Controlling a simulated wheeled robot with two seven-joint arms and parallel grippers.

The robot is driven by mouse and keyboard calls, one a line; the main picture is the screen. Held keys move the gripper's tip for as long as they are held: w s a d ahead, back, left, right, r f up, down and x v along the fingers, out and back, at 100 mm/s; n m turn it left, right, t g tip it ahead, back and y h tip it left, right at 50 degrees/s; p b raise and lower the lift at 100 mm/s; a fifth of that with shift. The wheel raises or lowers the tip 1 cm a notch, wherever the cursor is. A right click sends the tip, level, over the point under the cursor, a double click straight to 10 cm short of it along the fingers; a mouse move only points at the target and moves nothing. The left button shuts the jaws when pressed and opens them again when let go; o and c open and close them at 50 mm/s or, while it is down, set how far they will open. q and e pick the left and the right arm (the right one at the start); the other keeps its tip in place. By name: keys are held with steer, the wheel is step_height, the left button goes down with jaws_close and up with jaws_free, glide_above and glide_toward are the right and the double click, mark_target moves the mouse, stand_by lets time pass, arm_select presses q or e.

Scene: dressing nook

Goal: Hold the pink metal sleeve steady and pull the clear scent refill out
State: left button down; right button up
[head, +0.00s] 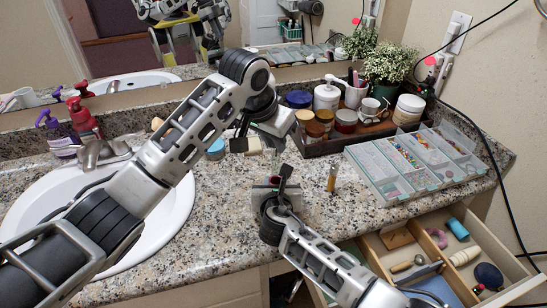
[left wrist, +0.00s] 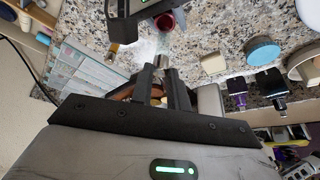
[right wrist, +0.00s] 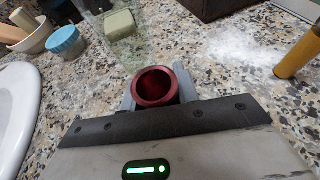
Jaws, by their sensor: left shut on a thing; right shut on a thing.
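The pink metal sleeve (right wrist: 155,86) looks dark red. In the right wrist view my right gripper (right wrist: 158,95) is shut around it, its open round mouth facing the camera, dark inside with no refill seen in it. In the head view my right gripper (head: 276,184) holds it low over the counter. My left gripper (head: 241,141) is higher and farther back, apart from the sleeve. In the left wrist view its fingertips (left wrist: 161,75) are shut on a small grey, glassy piece (left wrist: 161,60), seemingly the clear scent refill, mostly hidden. The sleeve (left wrist: 168,21) shows beyond it.
A gold tube (head: 332,178) stands on the counter right of my right gripper. A clear compartment organizer (head: 372,172) and a dark tray (head: 312,149) of jars lie beyond. The sink (head: 172,212) is left. Open drawers (head: 505,250) project at front right.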

arm_select(q)
steer(key=shift+r, duration=1.35)
arm_select(e)
steer(key=o, duration=1.1)
steer(key=shift+c, duration=0.2)
steer(key=shift+s, duration=0.1)
